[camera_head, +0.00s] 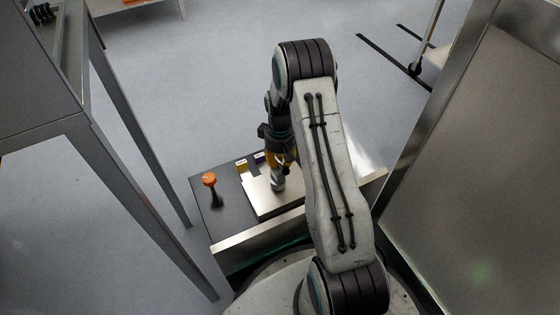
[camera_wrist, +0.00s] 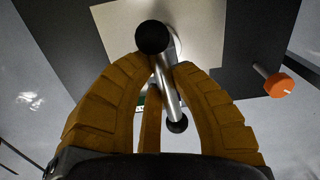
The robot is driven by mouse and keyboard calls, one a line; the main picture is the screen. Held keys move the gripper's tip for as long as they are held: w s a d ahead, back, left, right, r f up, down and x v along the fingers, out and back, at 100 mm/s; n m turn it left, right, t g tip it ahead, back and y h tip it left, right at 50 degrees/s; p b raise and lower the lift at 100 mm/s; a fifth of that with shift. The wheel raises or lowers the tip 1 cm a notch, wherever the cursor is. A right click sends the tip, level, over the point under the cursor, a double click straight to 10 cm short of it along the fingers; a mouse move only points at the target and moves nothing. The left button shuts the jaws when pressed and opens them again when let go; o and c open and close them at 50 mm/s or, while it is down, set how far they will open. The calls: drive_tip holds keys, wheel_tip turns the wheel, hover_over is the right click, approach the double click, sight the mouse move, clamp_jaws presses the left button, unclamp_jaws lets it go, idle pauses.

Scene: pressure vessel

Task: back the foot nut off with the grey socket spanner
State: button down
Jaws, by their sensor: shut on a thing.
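My gripper (camera_head: 283,163) is low over a bright metal plate on the deck beside my base. In the wrist view, its yellow-brown fingers (camera_wrist: 161,68) are shut on the grey socket spanner (camera_wrist: 166,92), whose metal bar has black ball ends. The spanner's grey lower part also shows below the fingers in the head view (camera_head: 278,184). I cannot tell whether its lower end touches the plate. No foot nut can be made out in either view.
An orange-topped tool (camera_head: 209,180) stands on the dark deck (camera_head: 226,222), left of the metal plate (camera_head: 262,205). Yellow and purple labels lie behind the plate. A grey table frame (camera_head: 75,122) stands left, and a large metal panel (camera_head: 480,170) rises right.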

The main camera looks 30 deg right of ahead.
drive_tip(key=shift+w+r, duration=0.1)
drive_tip(key=shift+r, duration=0.1)
idle(0.5)
drive_tip(key=shift+r+p, duration=2.6)
drive_tip(key=shift+r, duration=0.8)
